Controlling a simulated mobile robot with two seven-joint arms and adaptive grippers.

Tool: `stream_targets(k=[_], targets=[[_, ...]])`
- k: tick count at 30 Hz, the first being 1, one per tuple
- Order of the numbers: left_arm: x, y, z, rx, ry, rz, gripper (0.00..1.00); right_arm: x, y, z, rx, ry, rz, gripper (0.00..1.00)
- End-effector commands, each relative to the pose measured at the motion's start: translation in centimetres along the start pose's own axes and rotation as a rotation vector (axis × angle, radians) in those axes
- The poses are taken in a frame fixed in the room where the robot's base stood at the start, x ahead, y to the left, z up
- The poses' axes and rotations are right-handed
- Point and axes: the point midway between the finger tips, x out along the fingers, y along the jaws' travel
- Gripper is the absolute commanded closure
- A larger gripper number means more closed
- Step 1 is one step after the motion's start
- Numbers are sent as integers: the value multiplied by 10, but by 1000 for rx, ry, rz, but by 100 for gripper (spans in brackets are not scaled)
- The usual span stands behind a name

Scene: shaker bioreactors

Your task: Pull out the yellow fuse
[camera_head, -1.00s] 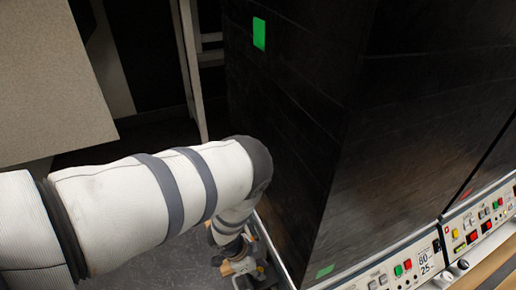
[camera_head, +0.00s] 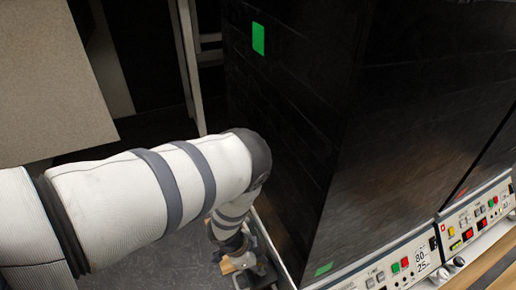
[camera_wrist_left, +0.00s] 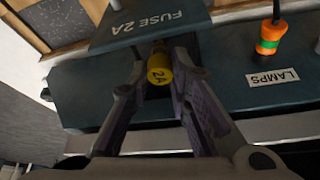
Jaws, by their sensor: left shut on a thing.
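The yellow fuse (camera_wrist_left: 159,68), marked 2A, shows in the left wrist view in front of the dark panel labelled FUSE 2A (camera_wrist_left: 150,22). My left gripper (camera_wrist_left: 158,76) is shut on the fuse, one finger on each side of it. Whether the fuse's inner end is in its socket is hidden behind the fuse. In the head view my left gripper (camera_head: 243,268) is low at the bottom, beside the black cabinet, and the fuse cannot be made out there. My right gripper is not in view.
The large black cabinet (camera_head: 400,130) stands right of my left arm, with a control panel (camera_head: 385,275) along its base. In the wrist view an orange and green connector (camera_wrist_left: 269,38) sits by the LAMPS label (camera_wrist_left: 272,77). A beige board (camera_head: 50,75) is at upper left.

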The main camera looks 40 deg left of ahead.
Motion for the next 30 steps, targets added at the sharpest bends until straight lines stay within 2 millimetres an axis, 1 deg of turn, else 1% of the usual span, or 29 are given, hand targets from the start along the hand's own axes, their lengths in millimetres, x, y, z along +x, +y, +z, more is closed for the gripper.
stream_targets(k=[4,14,17,26,30], targets=[[-7,0,-3,0,1,-1,100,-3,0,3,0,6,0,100],[-8,0,-3,0,0,0,100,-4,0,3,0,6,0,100],[-12,0,-5,0,1,-1,100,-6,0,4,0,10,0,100],[-34,-1,-14,0,1,-2,100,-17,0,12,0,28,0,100],[-36,0,-14,0,0,-1,100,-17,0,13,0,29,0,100]])
